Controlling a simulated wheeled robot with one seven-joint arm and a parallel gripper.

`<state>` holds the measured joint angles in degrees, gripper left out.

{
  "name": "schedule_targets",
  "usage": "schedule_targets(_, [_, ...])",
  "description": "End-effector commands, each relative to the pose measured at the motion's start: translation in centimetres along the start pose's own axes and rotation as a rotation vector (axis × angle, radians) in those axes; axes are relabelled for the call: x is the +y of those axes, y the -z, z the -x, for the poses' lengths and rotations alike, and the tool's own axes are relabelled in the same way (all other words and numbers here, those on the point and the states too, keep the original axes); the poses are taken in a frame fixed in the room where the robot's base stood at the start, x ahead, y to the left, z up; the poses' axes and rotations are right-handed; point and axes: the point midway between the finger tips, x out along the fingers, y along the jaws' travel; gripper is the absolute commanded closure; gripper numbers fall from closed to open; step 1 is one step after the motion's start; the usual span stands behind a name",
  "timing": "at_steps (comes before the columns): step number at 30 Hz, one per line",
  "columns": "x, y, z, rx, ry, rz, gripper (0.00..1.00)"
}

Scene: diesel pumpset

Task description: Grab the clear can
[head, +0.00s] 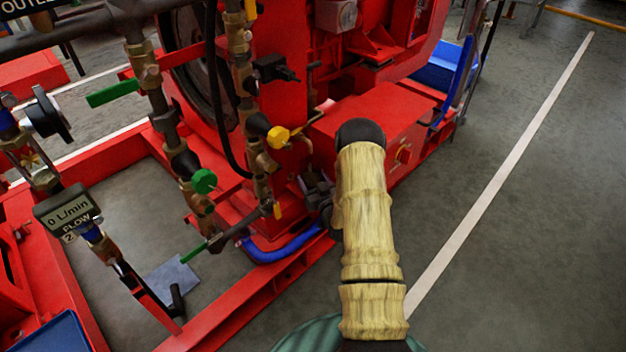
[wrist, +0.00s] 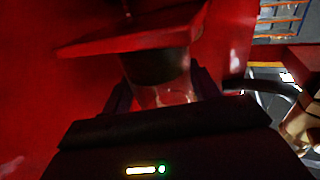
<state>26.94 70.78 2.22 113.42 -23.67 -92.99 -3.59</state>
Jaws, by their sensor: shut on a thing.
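The clear can (wrist: 168,97) shows in the wrist view between the two dark fingers of my gripper (wrist: 163,86). It is see-through, with red showing through it, and has a dark band or content at its upper part. My gripper is shut on it. A red ledge crosses the picture just above the can and hides its far end. I cannot tell whether the can touches the ledge. In the head view my own arm covers much of the middle, and I cannot make out the can or the gripper clearly there.
The red pumpset frame (head: 270,305) and a red box (head: 375,130) stand close around my arm. Brass valves and pipes (head: 255,150) with a yellow knob (head: 278,137) are just left of it. A flow meter (head: 68,210) is at left. Grey floor (head: 540,220) at right is clear.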

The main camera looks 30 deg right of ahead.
Motion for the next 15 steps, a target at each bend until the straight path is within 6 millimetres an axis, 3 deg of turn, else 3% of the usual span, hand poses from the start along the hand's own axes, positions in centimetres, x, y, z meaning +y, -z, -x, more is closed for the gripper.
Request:
schedule_targets(6, [0.0, 3.3, 0.0, 0.002, 0.000, 0.000, 0.71])
schedule_targets(15, [0.0, 2.8, 7.3, -0.006, -0.002, -0.003, 0.71])
